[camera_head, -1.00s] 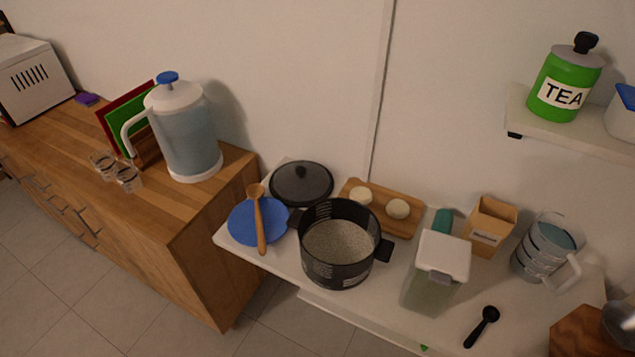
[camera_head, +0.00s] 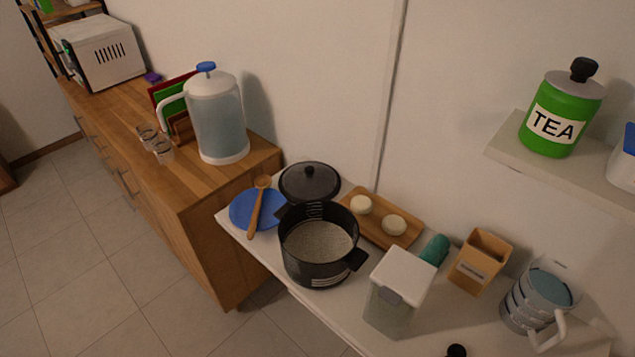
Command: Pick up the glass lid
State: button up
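A dark round lid (camera_head: 310,182) with a black knob lies on the white counter behind the black pot (camera_head: 318,246). It looks like dark glass, and its near edge is partly hidden by the pot. The pot is open on top and holds a pale grainy content. My gripper is not in view.
A blue plate (camera_head: 257,210) with a wooden spoon (camera_head: 258,208) is left of the pot. A wooden board (camera_head: 379,224) with two pale round pieces is right of the lid. A clear canister (camera_head: 396,292), an open brown box (camera_head: 481,262) and a measuring jug (camera_head: 537,300) stand farther right.

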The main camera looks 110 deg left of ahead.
aim_at(311, 180)
jog(key=u, duration=0.15)
jog(key=k, duration=0.2)
jog(key=u, duration=3.25)
jog(key=k, duration=0.3)
jog(key=u, duration=1.7)
